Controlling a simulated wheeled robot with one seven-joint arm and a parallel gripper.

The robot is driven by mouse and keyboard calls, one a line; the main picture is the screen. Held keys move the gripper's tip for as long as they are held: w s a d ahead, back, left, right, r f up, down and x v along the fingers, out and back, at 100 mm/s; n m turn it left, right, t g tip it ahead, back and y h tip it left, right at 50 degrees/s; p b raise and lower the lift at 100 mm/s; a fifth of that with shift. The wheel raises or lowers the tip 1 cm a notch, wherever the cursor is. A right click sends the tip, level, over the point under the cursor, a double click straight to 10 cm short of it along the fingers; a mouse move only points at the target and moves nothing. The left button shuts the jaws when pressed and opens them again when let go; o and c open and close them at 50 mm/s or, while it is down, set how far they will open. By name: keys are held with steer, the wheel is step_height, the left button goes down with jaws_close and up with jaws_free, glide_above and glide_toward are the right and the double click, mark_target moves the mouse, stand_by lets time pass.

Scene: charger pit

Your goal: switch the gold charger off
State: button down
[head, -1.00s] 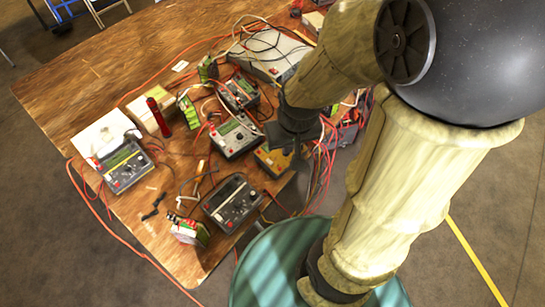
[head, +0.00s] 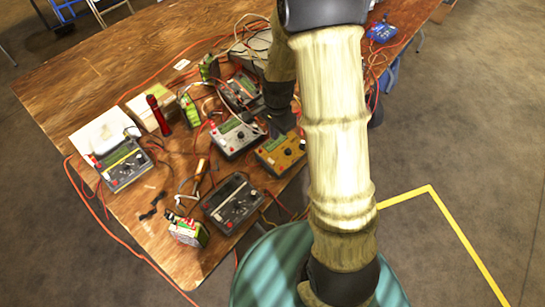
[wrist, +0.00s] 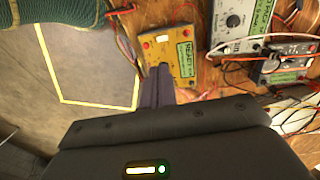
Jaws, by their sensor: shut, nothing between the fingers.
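The gold charger (head: 283,153) lies on the wooden table near its right edge, just left of my arm in the head view. In the wrist view the gold charger (wrist: 171,57) shows a green label, red knobs and a small pale rectangular part near one end; whether that is its switch I cannot tell. My gripper (wrist: 161,70) is shut and empty, its fingertips over the charger's near edge in the wrist view. Whether they touch it I cannot tell. In the head view my gripper (head: 279,128) is partly hidden by its own wrist, at the charger's far edge.
A grey-white charger (head: 234,138) sits beside the gold one. Dark chargers (head: 233,203) and (head: 124,165) lie nearer and left. Batteries, a red cylinder (head: 158,110) and loose cables crowd the table. A teal round surface (head: 263,275) is at the bottom.

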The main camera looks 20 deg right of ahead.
mark_target(272, 161)
steer(key=f, duration=0.4)
steer(key=f+p, duration=0.1)
steer(key=f, duration=0.4)
steer(key=f+p, duration=0.1)
steer(key=f, duration=0.4)
steer(key=shift+w+a, duration=0.2)
steer(key=shift+w, duration=0.2)
